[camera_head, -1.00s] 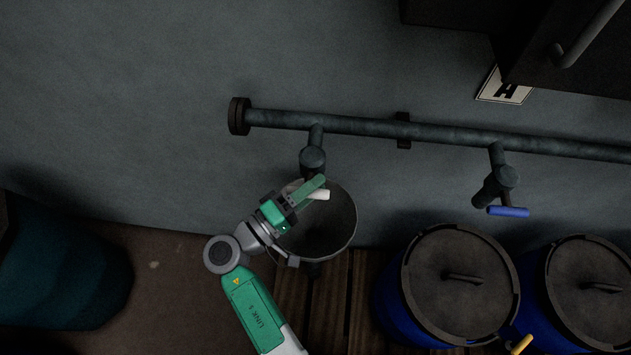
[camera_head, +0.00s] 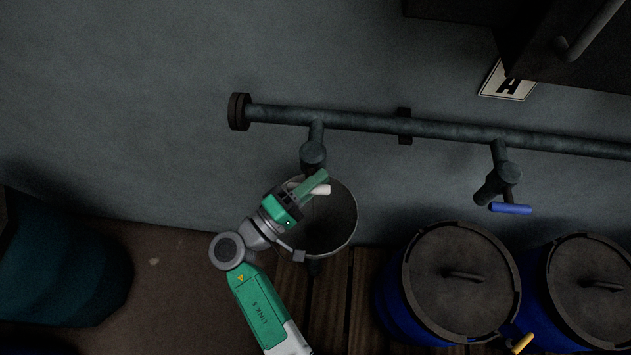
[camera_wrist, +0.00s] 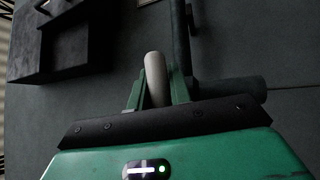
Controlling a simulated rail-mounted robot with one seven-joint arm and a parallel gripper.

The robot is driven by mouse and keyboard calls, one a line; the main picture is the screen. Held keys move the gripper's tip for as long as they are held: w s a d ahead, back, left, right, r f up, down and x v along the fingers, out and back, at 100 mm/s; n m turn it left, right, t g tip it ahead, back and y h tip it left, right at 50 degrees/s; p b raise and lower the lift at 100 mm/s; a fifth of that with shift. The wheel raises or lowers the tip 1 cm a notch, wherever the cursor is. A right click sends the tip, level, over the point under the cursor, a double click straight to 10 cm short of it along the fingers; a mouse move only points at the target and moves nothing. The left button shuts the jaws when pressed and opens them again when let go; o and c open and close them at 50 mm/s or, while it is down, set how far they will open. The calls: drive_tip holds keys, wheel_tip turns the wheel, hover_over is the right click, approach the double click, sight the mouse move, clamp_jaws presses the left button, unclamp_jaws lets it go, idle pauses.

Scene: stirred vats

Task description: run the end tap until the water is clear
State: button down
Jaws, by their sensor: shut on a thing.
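The end tap (camera_head: 313,153) hangs from the left end of a wall pipe (camera_head: 370,125), near its capped end. My gripper (camera_head: 318,184) is at this tap and is shut on its white handle (camera_head: 321,190). In the wrist view the white handle (camera_wrist: 155,78) stands between the two green fingers. A round grey basin (camera_head: 338,222) is below the tap, partly hidden by my gripper. I cannot make out any water stream or the colour of water in the basin.
A second tap with a blue handle (camera_head: 510,208) hangs further right on the pipe. Two blue lidded vats (camera_head: 395,312) (camera_head: 535,300) stand at the lower right. A dark cabinet (camera_head: 590,60) is at the upper right, beside a sign marked A (camera_head: 507,82). A teal container (camera_head: 65,270) stands at left.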

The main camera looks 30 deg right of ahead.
drive_tip(key=n+t+h+b, duration=0.2)
drive_tip(key=n, duration=0.1)
drive_tip(key=shift+n, duration=0.3)
drive_tip(key=n+t+b, duration=0.2)
drive_tip(key=n+t, duration=0.2)
drive_tip(key=n, duration=0.1)
drive_tip(key=shift+a+r+h, duration=0.1)
drive_tip(key=shift+a+h, duration=0.05)
drive_tip(key=shift+h, duration=0.25)
drive_tip(key=n+t+y+b, duration=0.1)
drive_tip(key=n+t, duration=0.2)
drive_tip(key=n+t+y+b, duration=0.1)
drive_tip(key=n+t, duration=0.2)
drive_tip(key=n, duration=0.1)
drive_tip(key=n+t+y+b, duration=0.1)
drive_tip(key=n+t+y, duration=0.1)
drive_tip(key=n+t, duration=0.1)
drive_tip(key=shift+w+a+r+n+t, duration=0.25)
drive_tip(key=shift+r+n+t, duration=0.05)
drive_tip(key=shift+n, duration=0.4)
drive_tip(key=shift+n+t+y, duration=0.5)
drive_tip(key=shift+n+t, duration=0.1)
drive_tip(key=c, duration=1.3)
unclamp_jaws()
drive_tip(key=b+v, duration=0.2)
drive_tip(key=v, duration=0.5)
drive_tip(key=shift+s+a+f, duration=0.2)
drive_tip(key=shift+a+f, duration=0.05)
